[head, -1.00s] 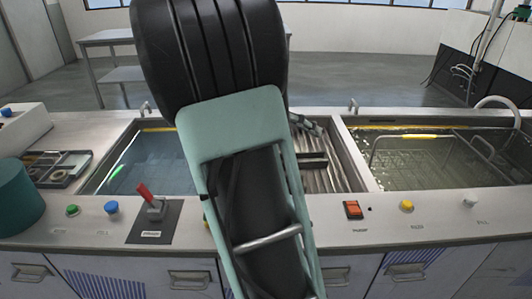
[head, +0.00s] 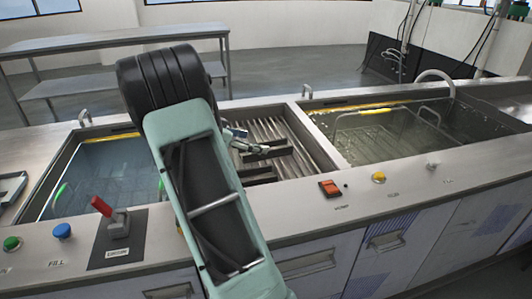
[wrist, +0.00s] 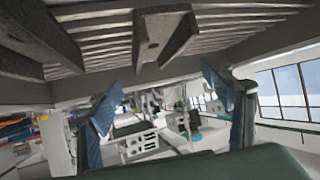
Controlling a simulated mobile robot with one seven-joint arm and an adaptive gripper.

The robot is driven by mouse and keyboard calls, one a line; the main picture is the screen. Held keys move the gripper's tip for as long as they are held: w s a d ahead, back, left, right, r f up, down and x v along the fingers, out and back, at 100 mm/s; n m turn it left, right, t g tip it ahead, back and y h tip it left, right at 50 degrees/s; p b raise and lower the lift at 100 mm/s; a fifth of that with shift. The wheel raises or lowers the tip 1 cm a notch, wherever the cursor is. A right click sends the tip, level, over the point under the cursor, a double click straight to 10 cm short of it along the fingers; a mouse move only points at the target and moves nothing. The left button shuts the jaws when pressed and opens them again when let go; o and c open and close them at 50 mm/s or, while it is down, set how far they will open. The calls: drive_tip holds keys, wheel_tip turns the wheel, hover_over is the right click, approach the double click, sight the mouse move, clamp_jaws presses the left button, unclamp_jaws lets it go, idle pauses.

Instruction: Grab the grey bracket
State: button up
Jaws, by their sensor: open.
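Two dark grey bar-like pieces lie on the ribbed floor of the middle basin in the head view, one farther back (head: 268,152) and one nearer (head: 252,173), partly behind my arm. Either may be the grey bracket; I cannot tell which. In the wrist view, a grey channel-shaped piece (wrist: 40,36) at upper left and a second grey piece (wrist: 162,34) at top centre stand close against the ribs. My gripper (head: 240,141) is at the left side of this basin in the head view. Its two blue-grey fingers (wrist: 162,106) are apart with nothing between them.
The ribbed middle basin (head: 296,146) has raised metal edges. A water-filled tank (head: 100,172) lies left, and another with a wire basket (head: 385,138) lies right. A red lever (head: 102,206), an orange switch (head: 329,188) and buttons line the front counter.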

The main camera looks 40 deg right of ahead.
drive_tip(key=x, duration=0.5)
drive_tip(key=shift+s+a+f, duration=0.1)
drive_tip(key=shift+a+f, duration=0.05)
drive_tip(key=shift+f, duration=0.25)
drive_tip(key=shift+c, duration=0.3)
drive_tip(key=c, duration=1.9)
